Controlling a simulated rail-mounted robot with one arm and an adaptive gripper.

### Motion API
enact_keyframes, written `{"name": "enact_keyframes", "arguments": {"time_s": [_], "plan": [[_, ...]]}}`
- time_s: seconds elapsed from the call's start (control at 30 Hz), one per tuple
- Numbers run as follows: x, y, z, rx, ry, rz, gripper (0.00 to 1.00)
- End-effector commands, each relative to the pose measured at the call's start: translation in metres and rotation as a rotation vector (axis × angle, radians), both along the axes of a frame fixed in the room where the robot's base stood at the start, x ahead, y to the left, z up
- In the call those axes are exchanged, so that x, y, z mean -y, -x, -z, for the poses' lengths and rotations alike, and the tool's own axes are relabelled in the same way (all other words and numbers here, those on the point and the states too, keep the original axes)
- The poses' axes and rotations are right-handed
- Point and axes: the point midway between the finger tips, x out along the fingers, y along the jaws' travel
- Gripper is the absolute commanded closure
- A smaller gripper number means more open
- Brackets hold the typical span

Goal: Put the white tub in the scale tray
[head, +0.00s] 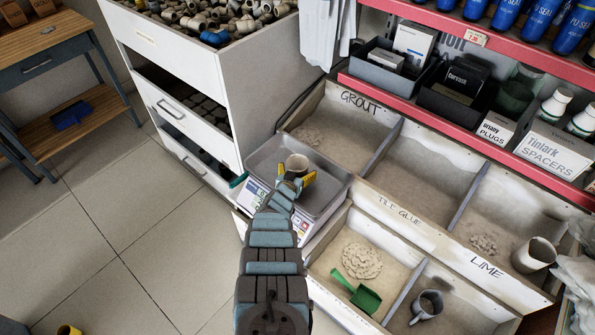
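The fingers and wrist hide the tub's lower part. I cannot tell whether the fingers press on it or stand slightly apart from it, or whether its base rests on the tray. The scale's display front (256,199) shows at the left, partly behind my arm.
A white drawer cabinet (250,82) stands close behind the scale. A red-edged shelf (450,124) is above.

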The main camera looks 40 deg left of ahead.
Motion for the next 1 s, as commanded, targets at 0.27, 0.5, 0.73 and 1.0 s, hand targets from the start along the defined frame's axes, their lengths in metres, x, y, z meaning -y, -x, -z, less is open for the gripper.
{"name": "enact_keyframes", "arguments": {"time_s": [0.27, 0.5, 0.73, 1.0], "plan": [[0.0, 0.0, -0.003, 0.0, 0.0, 0.0, 0.0], [0.007, 0.011, -0.011, -0.003, 0.003, 0.004, 0.0], [0.014, 0.031, -0.019, -0.002, 0.002, 0.0, 0.0], [0.025, 0.053, -0.029, 0.0, 0.002, 0.001, 0.0]]}}
